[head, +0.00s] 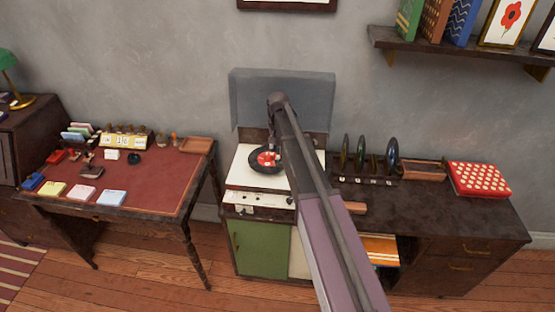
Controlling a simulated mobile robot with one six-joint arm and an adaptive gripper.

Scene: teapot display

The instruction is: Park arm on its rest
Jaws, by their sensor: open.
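A record player with a white top (245,176) and a raised clear grey lid (250,95) stands on the left part of the dark cabinet. A black record (256,166) with a red label lies on its platter. My gripper (271,150) is open and points down over the record, near its label; the gap to the record cannot be judged. My arm crosses the right part of the player. The player's tone arm and its rest cannot be made out; my arm covers part of that side.
Right of the player, several dark discs stand in a rack (368,180), beside a wooden box (423,172) and a red polka-dot box (480,180). A shelf (460,48) hangs above right. A desk (150,180) with stationery stands left. The cabinet top's front right is clear.

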